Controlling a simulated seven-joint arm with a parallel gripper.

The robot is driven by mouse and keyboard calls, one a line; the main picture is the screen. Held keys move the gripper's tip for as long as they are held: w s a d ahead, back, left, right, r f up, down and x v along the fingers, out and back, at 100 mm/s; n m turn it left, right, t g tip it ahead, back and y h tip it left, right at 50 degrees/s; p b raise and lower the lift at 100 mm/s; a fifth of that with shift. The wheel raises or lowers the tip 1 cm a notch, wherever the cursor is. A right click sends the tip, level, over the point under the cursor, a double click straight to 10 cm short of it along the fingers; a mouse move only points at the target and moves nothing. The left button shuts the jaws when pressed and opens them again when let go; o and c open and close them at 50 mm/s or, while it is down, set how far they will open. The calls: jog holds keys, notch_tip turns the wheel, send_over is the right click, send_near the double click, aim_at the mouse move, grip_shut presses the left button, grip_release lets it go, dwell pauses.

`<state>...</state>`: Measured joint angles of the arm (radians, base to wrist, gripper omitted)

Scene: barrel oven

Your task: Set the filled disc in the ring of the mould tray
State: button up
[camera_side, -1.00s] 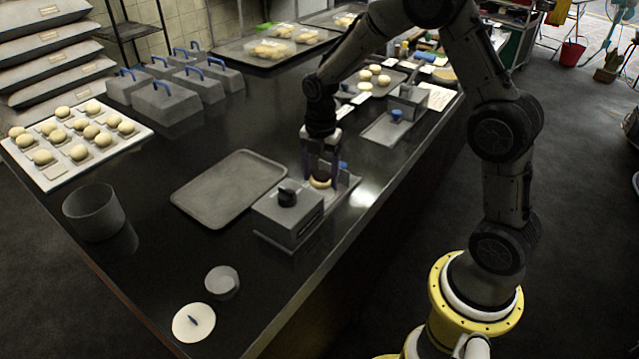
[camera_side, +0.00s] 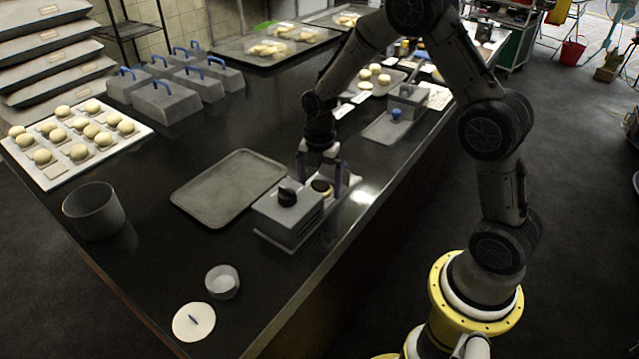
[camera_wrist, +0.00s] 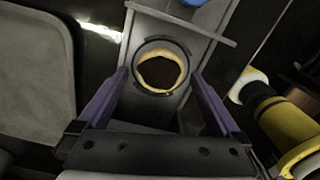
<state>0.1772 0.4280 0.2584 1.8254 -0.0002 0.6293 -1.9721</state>
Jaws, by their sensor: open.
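The filled disc (camera_side: 321,187), pale with a dark round centre, lies on the mould tray (camera_side: 343,187). In the wrist view the disc (camera_wrist: 142,74) sits within the dark ring (camera_wrist: 183,52) of the tray (camera_wrist: 146,26), looking flat and roughly centred. My gripper (camera_side: 322,178) is open just above the tray. In the wrist view its two purple fingers (camera_wrist: 160,78) stand apart on either side of the disc and do not touch it. How deep the disc sits is hard to tell.
A grey block with a black knob (camera_side: 287,197) stands close to the mould tray on the near side. An empty grey tray (camera_side: 228,188) lies to the left. A second block-and-tray set (camera_side: 392,126) is farther back. The bench edge is close on the right.

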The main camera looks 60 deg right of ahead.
aim_at(319, 182)
notch_tip(319, 182, up, 12)
jog(key=s+a+r+m+t, duration=0.3)
jog(key=s+a+r+m, duration=0.2)
jog(key=s+r+m, duration=0.55)
jog(key=s+a+m+t, duration=0.2)
jog(key=s+m, duration=0.8)
jog(key=s, duration=0.3)
jog(key=shift+s+f+t, duration=0.25)
jog(key=shift+f+t, duration=0.05)
jog(key=shift+f, duration=0.1)
jog(key=shift+a, duration=0.1)
jog(key=shift+c, duration=0.3)
